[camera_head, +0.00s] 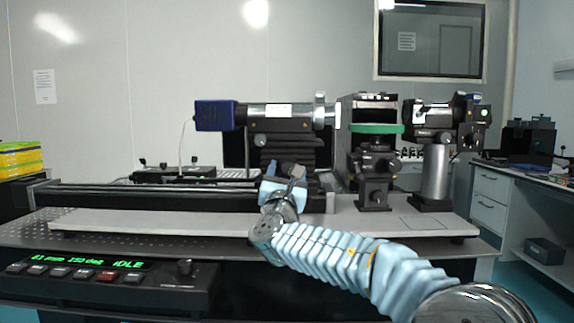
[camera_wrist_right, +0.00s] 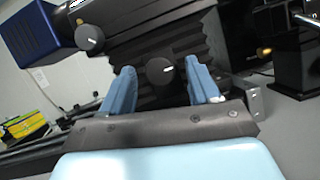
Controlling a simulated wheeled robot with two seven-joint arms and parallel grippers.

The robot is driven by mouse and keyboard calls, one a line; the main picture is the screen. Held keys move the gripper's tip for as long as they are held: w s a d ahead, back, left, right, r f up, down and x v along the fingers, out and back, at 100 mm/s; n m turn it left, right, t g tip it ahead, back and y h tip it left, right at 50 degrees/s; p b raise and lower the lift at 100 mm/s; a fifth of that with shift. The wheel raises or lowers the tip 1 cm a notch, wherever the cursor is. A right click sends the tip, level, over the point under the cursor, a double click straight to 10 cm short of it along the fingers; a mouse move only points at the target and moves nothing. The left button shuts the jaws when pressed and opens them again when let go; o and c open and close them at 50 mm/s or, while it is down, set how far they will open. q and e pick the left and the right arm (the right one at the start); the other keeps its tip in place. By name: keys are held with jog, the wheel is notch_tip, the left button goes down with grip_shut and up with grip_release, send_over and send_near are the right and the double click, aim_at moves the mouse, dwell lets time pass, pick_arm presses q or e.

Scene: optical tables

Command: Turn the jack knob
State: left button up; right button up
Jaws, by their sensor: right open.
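The jack (camera_head: 288,150) is a black pleated stand under a long optical device with a dark blue end block (camera_head: 214,115). In the right wrist view, a round dark jack knob (camera_wrist_right: 160,71) with a white mark sits on the pleated front. My right gripper (camera_head: 285,173) is open in front of the jack. Its two blue fingers stand one on each side of the knob, with gaps showing on both sides. A second marked knob (camera_wrist_right: 89,38) is higher up, and shows in the head view too (camera_head: 260,140). My left gripper is out of view.
A mount with a green ring (camera_head: 376,129) and another device on a silver post (camera_head: 435,175) stand to the right. A control box (camera_head: 105,285) with a green "IDLE" display is at the front left. The pale board (camera_head: 150,222) is mostly bare on its left.

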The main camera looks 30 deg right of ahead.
jog(key=shift+w+d+r, duration=0.2)
jog(key=shift+w+d, duration=0.15)
jog(key=shift+w, duration=0.1)
